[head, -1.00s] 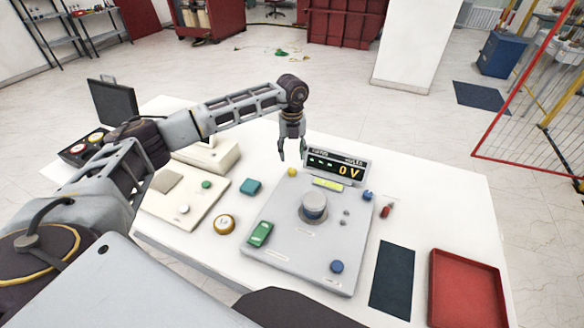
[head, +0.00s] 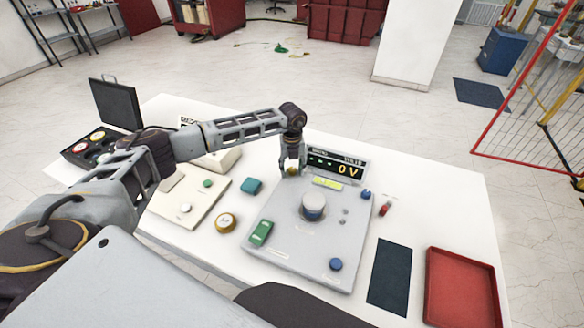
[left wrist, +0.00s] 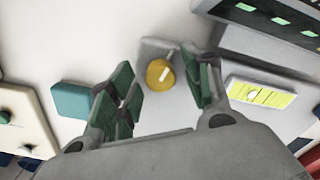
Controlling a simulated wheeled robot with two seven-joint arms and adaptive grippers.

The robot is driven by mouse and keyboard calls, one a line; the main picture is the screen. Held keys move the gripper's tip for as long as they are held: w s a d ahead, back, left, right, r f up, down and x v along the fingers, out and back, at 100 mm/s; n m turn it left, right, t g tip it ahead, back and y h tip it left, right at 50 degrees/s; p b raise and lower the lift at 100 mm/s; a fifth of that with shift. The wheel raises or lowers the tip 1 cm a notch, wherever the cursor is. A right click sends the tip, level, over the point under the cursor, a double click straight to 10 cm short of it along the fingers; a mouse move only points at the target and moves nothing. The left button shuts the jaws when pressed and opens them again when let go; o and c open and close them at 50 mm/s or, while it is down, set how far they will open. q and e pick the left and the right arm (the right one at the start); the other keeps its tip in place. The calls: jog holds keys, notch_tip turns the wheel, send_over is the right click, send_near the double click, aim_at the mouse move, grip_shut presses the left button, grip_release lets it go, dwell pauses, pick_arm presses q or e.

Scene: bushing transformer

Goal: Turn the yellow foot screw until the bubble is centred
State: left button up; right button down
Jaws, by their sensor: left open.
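The yellow foot screw (left wrist: 158,76) is a round knob with a white mark on top, at the back left corner of the grey instrument plate (head: 285,240). My left gripper (head: 291,168) is right over it, open. In the left wrist view the left gripper's fingers (left wrist: 158,88) stand on both sides of the screw, with a gap on each side. The bubble vial (left wrist: 262,95) is a yellow-green strip; a pale round spot, which looks like the bubble, shows near its middle. The vial also shows in the head view (head: 327,183). My right gripper is not in view.
A display reading 0 V (head: 337,166) stands just behind the plate, close to my left gripper. Blue screws (head: 336,264) sit at other plate corners. A teal block (head: 251,186), a brass round part (head: 225,222) and a red tray (head: 462,288) lie on the white table.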

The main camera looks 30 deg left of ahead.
pick_arm(q)
jog(key=c, duration=1.1)
jog(key=shift+o, duration=0.2)
jog(key=shift+m+b, duration=0.3)
